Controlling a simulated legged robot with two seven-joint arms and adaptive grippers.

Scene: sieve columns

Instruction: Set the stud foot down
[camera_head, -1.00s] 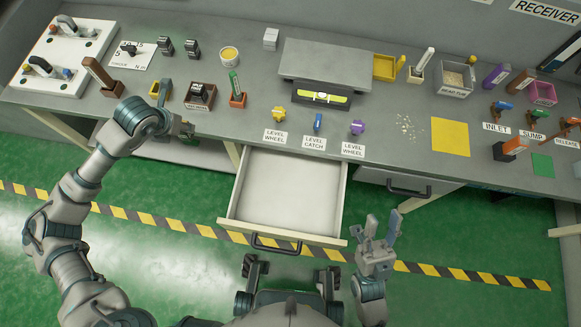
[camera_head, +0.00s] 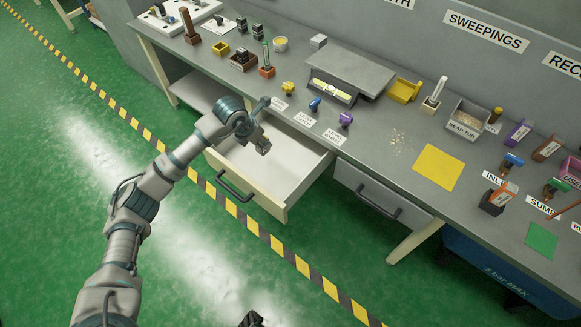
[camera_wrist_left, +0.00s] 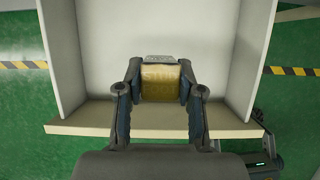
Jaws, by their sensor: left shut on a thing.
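My left gripper (camera_head: 262,147) is above the open drawer, inside the outline of its walls. In the left wrist view, its two fingers (camera_wrist_left: 160,88) are shut on a small brassy-yellow block with a grey end, which I take to be the stud foot (camera_wrist_left: 160,80). In the head view the fingers mostly hide it. The drawer (camera_head: 295,195) has a pale, empty floor, which also shows behind the block in the wrist view (camera_wrist_left: 160,25). I cannot tell whether the block touches the drawer floor.
The grey bench (camera_head: 385,165) runs behind the drawer. A yellow wheel (camera_head: 288,88), a blue catch (camera_head: 314,104) and a purple wheel (camera_head: 345,119) stand near its front edge. A closed drawer (camera_head: 375,195) is to the right. A yellow square (camera_head: 437,167) lies on the bench.

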